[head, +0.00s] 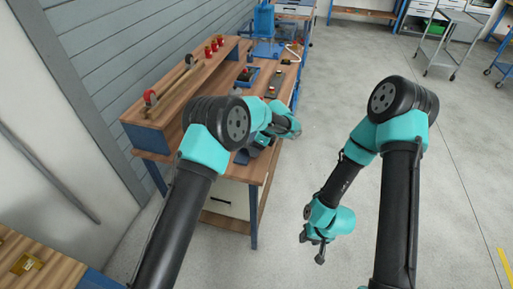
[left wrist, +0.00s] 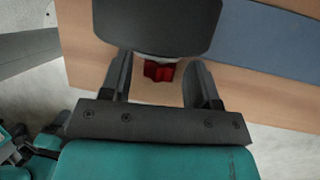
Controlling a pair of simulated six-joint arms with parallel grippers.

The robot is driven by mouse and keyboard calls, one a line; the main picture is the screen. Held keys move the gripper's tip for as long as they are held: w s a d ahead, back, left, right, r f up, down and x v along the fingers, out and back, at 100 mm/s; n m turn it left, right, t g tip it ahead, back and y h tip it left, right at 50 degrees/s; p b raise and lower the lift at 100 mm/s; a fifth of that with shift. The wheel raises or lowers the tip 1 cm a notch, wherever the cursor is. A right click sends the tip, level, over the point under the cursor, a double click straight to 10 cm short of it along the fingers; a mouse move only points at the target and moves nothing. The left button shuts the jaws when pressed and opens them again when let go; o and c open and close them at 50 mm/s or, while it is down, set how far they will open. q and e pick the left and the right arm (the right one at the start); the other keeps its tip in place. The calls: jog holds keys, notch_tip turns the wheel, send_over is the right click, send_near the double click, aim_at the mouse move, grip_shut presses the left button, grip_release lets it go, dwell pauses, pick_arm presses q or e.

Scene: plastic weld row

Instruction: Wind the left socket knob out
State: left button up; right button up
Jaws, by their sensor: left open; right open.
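A red lobed knob (left wrist: 160,71) sits under a dark grey rounded block (left wrist: 155,25) in the left wrist view, with a pale collar between them. My left gripper (left wrist: 159,78) is open, with one finger on each side of the knob and a visible gap at both sides. In the head view my left arm reaches over the wooden bench (head: 222,181), and hides that gripper's fingertips and the knob. My right gripper (head: 314,248) is open and empty, hanging over the floor right of the bench.
A blue tray (head: 247,75) and a dark box with a red button (head: 272,88) stand further along the bench.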

pick_arm(q)
jog(key=shift+c, duration=0.5)
jog(key=c, duration=0.8)
jog(key=shift+t, duration=0.3)
jog(key=shift+c, duration=0.2)
jog(key=shift+s+a+r+n+t+h, duration=0.1)
jog(key=shift+n+t+h, duration=0.25)
jog(key=shift+t, duration=0.75)
jog(key=shift+s+a+n+t+h, duration=0.15)
jog(key=shift+t+h, duration=0.3)
jog(key=shift+t, duration=0.65)
jog(key=shift+d, duration=0.1)
jog(key=o, duration=0.9)
jog(key=shift+o, duration=0.2)
jog(key=shift+s, duration=0.1)
